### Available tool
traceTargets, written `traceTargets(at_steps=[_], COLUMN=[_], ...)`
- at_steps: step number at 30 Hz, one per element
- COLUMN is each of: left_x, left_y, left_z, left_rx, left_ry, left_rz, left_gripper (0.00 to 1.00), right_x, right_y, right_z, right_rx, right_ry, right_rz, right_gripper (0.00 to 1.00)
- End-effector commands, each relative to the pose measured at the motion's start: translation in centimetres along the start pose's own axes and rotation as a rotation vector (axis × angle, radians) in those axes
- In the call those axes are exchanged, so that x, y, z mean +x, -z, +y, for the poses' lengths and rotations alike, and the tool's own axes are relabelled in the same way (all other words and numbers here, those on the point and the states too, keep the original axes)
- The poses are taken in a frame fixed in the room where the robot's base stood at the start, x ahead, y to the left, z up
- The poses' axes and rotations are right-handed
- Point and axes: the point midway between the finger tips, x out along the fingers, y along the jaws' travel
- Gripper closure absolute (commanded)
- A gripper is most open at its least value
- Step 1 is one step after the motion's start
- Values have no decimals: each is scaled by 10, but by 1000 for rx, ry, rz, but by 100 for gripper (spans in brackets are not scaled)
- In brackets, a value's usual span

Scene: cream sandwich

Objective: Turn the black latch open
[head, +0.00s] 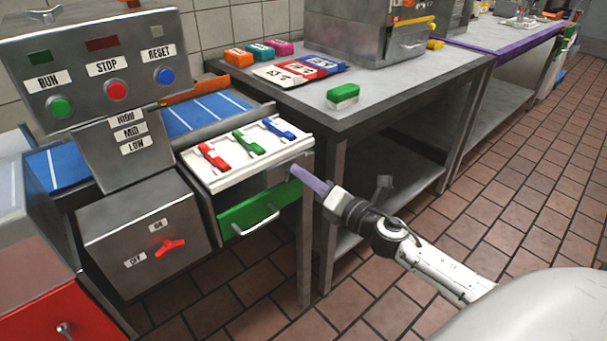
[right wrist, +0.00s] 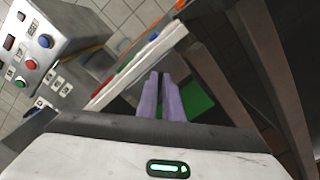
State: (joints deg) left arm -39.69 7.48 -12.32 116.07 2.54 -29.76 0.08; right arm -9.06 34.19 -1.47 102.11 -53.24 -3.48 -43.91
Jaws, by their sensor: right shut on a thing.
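My right gripper (head: 296,169) reaches in from the right, its purple fingers at the right front corner of the white switch panel (head: 208,183), above the green drawer (head: 248,210). In the right wrist view the two purple fingers (right wrist: 161,75) lie close together, with a thin dark gap between them. They are shut on a small dark thing at their tips, apparently the black latch, which the fingers mostly hide. Its angle cannot be made out. The green drawer front also shows beyond the fingers in the right wrist view (right wrist: 197,97). My left gripper is out of view.
Red (head: 213,156), green (head: 248,142) and blue (head: 279,127) levers sit on the panel. A control box (head: 95,70) and a red OFF/ON knob (head: 170,246) are at left. A dark-edged table (head: 400,92) stands close behind my right gripper. The floor at right is clear.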

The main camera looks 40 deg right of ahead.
Motion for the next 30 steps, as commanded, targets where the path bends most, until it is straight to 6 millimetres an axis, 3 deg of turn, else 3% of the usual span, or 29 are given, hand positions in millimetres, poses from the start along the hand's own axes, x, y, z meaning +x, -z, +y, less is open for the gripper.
traceTargets(at_steps=[18, 30], left_x=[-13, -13], left_y=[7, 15], left_z=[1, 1], left_rx=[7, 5], left_ry=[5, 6], left_rz=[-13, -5], left_gripper=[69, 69], right_x=[0, 0], right_y=[0, 2], right_z=[-5, -7], right_rx=[541, 704], right_ry=[0, -1], right_rz=[-2, -2], right_gripper=[100, 100])
